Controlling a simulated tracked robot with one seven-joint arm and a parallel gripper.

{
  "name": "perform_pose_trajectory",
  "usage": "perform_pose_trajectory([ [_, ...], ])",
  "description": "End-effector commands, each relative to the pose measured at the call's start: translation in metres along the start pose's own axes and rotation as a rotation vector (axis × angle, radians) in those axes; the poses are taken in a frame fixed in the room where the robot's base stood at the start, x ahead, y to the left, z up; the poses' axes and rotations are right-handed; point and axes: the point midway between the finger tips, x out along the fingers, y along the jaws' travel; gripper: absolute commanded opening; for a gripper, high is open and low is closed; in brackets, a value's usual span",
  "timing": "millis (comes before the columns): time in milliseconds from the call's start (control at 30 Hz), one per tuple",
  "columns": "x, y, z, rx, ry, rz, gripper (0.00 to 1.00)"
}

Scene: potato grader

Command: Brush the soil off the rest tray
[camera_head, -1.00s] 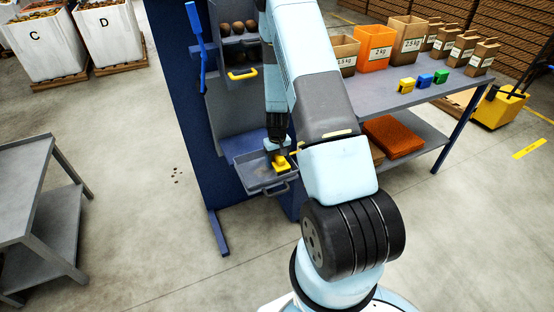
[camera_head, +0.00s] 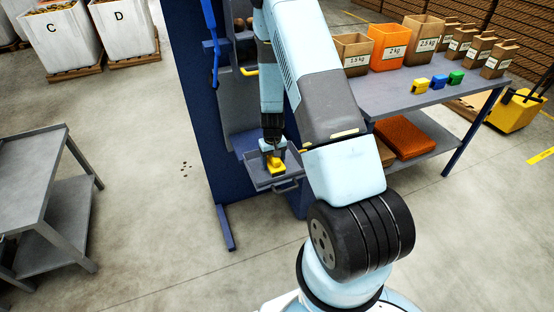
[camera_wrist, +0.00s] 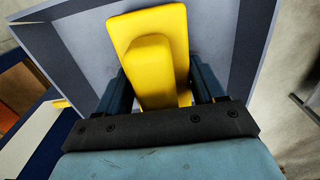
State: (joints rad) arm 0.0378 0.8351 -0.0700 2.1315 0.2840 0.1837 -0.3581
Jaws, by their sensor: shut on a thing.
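My gripper (camera_head: 273,150) is shut on a yellow brush (camera_head: 276,167), with a finger on each side of its raised grip. In the wrist view the brush (camera_wrist: 150,60) lies between the two dark fingers. The brush is over the grey rest tray (camera_head: 262,182), low on the front of the blue machine. Whether its bristles touch the tray floor cannot be told. The wrist view shows the bare grey tray floor (camera_wrist: 215,40) around the brush. No soil can be made out there; the part under the brush and gripper is hidden.
A grey bench (camera_head: 385,98) with boxes and small coloured blocks stands right of the machine. An orange crate (camera_head: 404,138) is on its lower shelf. A grey trolley (camera_head: 35,180) stands at left. Dark specks (camera_head: 185,168) lie on the otherwise clear floor between.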

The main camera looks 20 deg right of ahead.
Motion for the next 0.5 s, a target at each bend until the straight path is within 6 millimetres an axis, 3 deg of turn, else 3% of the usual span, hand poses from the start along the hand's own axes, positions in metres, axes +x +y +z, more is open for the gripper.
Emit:
perform_pose_trajectory([
  [500,0.002,-0.025,0.0,-0.002,-0.001,0.0,0.44],
])
